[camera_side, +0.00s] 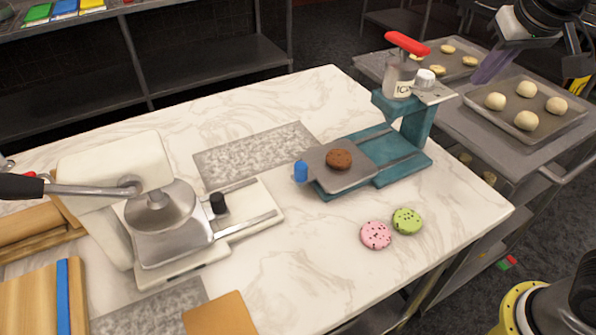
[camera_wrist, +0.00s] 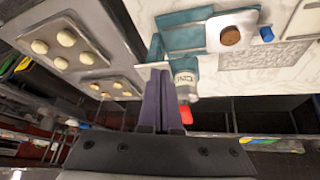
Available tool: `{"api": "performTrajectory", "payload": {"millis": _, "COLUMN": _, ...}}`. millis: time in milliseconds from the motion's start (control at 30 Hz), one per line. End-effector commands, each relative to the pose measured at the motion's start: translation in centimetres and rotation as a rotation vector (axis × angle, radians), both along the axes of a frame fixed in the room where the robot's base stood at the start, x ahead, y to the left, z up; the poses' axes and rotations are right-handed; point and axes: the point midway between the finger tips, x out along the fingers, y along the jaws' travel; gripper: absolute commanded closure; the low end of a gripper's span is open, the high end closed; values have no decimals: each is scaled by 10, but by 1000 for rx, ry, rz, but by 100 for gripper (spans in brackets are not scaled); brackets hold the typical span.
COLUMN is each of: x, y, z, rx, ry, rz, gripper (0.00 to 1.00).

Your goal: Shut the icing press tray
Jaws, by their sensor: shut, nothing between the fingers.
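The icing press (camera_side: 413,128) is a teal stand on the right part of the marble counter. Its flat grey tray (camera_side: 328,178) is slid out to the left from under the press head, with a brown cookie (camera_side: 339,159) on it and a blue knob (camera_side: 300,171) at its outer end. The icing bottle (camera_side: 398,78) with a red lever stands in the head. My gripper (camera_side: 477,78) is shut and empty, in the air to the right of the press. In the wrist view, its purple fingers (camera_wrist: 162,72) lie beside the bottle (camera_wrist: 185,78); the tray (camera_wrist: 217,42) and knob (camera_wrist: 267,34) show farther right.
A pink cookie (camera_side: 376,235) and a green cookie (camera_side: 407,221) lie in front of the press. A large lever press (camera_side: 165,228) stands at left. Trays of dough balls (camera_side: 553,125) rest on a cart at right.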

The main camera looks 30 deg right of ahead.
Motion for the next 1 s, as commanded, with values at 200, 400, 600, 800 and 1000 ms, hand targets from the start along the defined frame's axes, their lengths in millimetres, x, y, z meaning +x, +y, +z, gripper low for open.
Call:
{"api": "performTrajectory", "payload": {"millis": 200, "x": 84, "y": 85, "z": -8, "rx": -101, "ry": 10, "rz": 41, "gripper": 100}}
{"api": "performTrajectory", "payload": {"millis": 400, "x": 126, "y": 194, "z": -47, "rx": -208, "ry": 9, "rz": 147, "gripper": 100}}
{"api": "performTrajectory", "payload": {"millis": 600, "x": 121, "y": 295, "z": -110, "rx": -307, "ry": 39, "rz": 319, "gripper": 100}}
{"api": "performTrajectory", "payload": {"millis": 800, "x": 96, "y": 337, "z": -148, "rx": -358, "ry": 78, "rz": 414, "gripper": 100}}
{"api": "performTrajectory", "payload": {"millis": 1000, "x": 101, "y": 333, "z": -160, "rx": -360, "ry": 80, "rz": 420, "gripper": 100}}
